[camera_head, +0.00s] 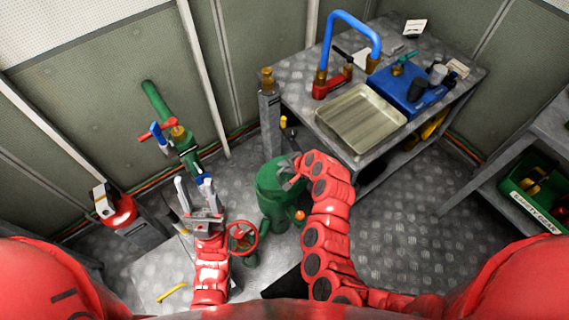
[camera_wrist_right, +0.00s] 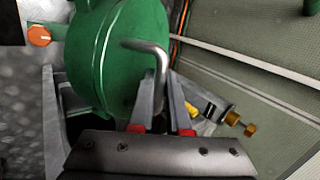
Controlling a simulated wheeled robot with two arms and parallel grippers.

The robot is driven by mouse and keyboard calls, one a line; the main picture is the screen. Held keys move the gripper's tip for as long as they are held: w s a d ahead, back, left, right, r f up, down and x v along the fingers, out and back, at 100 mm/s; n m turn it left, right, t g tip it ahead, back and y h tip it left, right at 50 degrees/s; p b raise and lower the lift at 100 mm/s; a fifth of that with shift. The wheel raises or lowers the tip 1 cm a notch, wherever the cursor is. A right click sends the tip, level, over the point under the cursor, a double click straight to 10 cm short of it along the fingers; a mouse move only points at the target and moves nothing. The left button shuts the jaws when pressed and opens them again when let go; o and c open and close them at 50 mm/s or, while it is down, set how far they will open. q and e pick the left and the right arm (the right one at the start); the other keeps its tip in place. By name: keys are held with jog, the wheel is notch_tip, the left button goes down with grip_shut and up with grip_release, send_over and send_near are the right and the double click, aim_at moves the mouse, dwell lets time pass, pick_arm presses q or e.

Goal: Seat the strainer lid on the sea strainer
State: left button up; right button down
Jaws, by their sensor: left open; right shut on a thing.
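The green sea strainer (camera_head: 272,194) stands on the metal floor plate in the middle of the head view, and its rounded green body shows in the right wrist view (camera_wrist_right: 84,55). The green strainer lid (camera_wrist_right: 128,58) is a disc with a bent grey metal handle, lying over the strainer's top. I cannot tell whether it is fully down. My right gripper (camera_wrist_right: 162,85) is shut on the lid's handle; in the head view its arm partly hides the lid. My left gripper (camera_head: 194,186) is open and empty, fingers up, left of the strainer.
A red handwheel (camera_head: 242,237) sits close to the strainer's lower left. A green pipe with a red-and-blue valve handle (camera_head: 158,133) is at back left. A workbench (camera_head: 300,78) with a metal tray (camera_head: 361,117) stands behind right.

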aim_at(285, 174)
jog(key=shift+f+t+y+b, duration=0.2)
jog(key=shift+t+y+b, duration=0.1)
jog(key=shift+b, duration=0.95)
jog(key=t+y+b, duration=0.1)
jog(key=b, duration=0.4)
jog(key=t+y+b, duration=0.2)
jog(key=b, duration=0.4)
jog(key=shift+r+b, duration=0.3)
jog(key=shift+f+b, duration=0.15)
jog(key=shift+b, duration=0.15)
notch_tip(285, 174, down, 2)
jog(key=shift+f+b, duration=0.2)
jog(key=shift+b, duration=0.65)
jog(key=shift+s+f+b, duration=0.2)
jog(key=shift+f+b, duration=0.4)
jog(key=shift+f, duration=0.15)
jog(key=shift+w+f, duration=0.15)
jog(key=shift+f, duration=0.25)
jog(key=shift+r, duration=0.1)
